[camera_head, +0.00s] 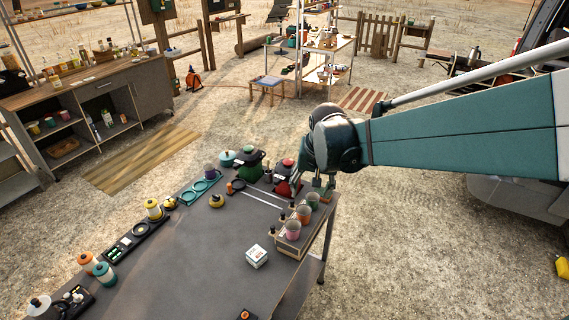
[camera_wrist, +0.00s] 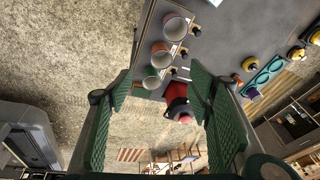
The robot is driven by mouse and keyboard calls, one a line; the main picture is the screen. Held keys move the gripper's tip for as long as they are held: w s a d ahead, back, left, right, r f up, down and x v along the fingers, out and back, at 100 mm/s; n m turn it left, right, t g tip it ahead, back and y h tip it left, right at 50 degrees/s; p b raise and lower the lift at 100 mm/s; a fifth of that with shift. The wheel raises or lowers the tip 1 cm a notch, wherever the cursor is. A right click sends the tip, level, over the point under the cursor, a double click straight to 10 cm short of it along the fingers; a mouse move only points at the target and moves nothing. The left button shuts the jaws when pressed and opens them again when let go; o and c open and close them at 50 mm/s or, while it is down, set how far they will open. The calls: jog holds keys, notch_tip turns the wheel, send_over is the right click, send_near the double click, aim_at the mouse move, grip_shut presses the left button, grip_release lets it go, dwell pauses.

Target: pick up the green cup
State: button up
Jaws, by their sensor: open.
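The green cup (camera_head: 312,200) stands at the far end of a row of cups on the grey table's right edge. It also shows in the wrist view (camera_wrist: 151,80), between my gripper's fingers in the picture and beyond their tips. My gripper (camera_wrist: 161,86) is open and empty, with its green pads spread wide. In the head view, my gripper (camera_head: 325,186) is close to the green cup, at the table's far right corner. I cannot tell the exact gap.
An orange cup (camera_head: 303,215) and a pink cup (camera_head: 293,230) stand in the same row, with small dark-topped bottles beside them. A red pot (camera_head: 287,172) stands near the corner. A white box (camera_head: 257,255) sits on the table (camera_head: 205,270), whose middle is mostly clear.

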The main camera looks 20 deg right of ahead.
jog(key=m+g+p, duration=0.2)
jog(key=p, duration=0.2)
send_near(312, 202)
jog(key=w+d+f+m+g+p, duration=0.1)
jog(key=w+f+m+p, duration=0.1)
jog(key=w+f+p, duration=0.1)
jog(key=shift+w+d+f+p, duration=0.3)
jog(key=shift+w+f+p, duration=0.05)
jog(key=shift+f+p, duration=0.35)
jog(key=shift+f, duration=1.3)
jog(key=shift+f, duration=0.1)
jog(key=shift+a+f+p, duration=0.1)
jog(key=shift+f+p, duration=0.5)
jog(key=shift+f, duration=1.9)
jog(key=shift+c, duration=0.3)
